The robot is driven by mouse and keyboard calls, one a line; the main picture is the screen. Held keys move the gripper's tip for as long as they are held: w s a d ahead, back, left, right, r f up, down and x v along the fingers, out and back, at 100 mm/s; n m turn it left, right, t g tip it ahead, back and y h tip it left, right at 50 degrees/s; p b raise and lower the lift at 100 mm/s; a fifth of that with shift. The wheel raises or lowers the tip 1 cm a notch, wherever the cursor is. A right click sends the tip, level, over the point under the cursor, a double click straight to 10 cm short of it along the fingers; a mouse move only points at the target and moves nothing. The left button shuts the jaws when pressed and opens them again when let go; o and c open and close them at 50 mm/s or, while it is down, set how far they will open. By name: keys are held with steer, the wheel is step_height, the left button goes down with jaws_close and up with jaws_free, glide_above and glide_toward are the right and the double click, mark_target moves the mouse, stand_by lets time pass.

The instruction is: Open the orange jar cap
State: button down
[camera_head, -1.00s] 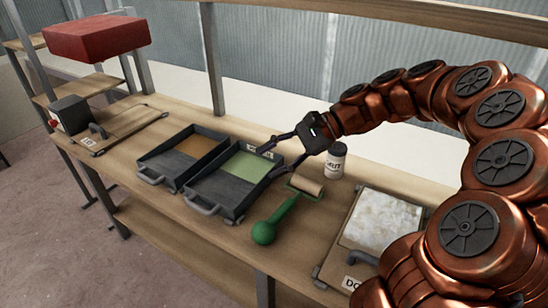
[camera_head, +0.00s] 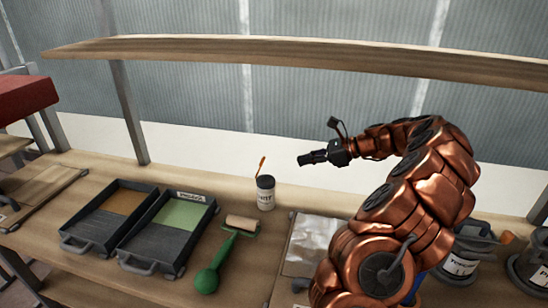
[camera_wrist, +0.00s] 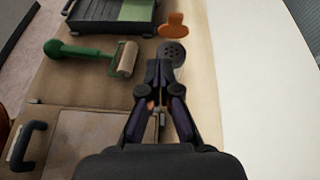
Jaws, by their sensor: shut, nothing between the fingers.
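A white jar (camera_head: 266,198) with a dark top stands on the workbench behind the paint roller; its label is too small to read surely. An orange cap piece (camera_head: 261,166) sticks up, tilted, at the jar's top edge. In the wrist view the jar's grey round top (camera_wrist: 172,54) shows several small holes, and the orange cap (camera_wrist: 175,25) lies just beyond it, off the holes. My gripper (camera_head: 303,159) is shut and empty, above and to the right of the jar. In the wrist view its fingertips (camera_wrist: 160,66) point toward the jar top and hide part of its near edge.
A green-handled roller (camera_head: 222,262) lies left of the jar. Two dark paint trays (camera_head: 150,240) sit further left. A pale board (camera_head: 312,240) lies to the right. An overhead wooden shelf (camera_head: 300,57) runs across the back. Labelled pots (camera_head: 462,268) stand at right.

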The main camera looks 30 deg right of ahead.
steer(key=shift+m+t+h, duration=0.3)
steer(key=shift+m+h, duration=0.1)
steer(key=shift+m, duration=0.3)
steer(key=shift+w+d+r+p+x, duration=0.25)
steer(key=shift+p+x, duration=0.35)
steer(key=shift+x, duration=1.15)
steer(key=shift+w+d+r+p+x, duration=0.1)
steer(key=shift+w+p+x, duration=0.35)
steer(key=shift+x, duration=1.3)
steer(key=shift+w+d+r+p+x, duration=0.15)
steer(key=shift+p+x, duration=0.55)
steer(key=shift+x, duration=1.1)
steer(key=shift+d+r+p, duration=0.15)
steer(key=shift+r+p, duration=0.1)
steer(key=shift+p, duration=0.2)
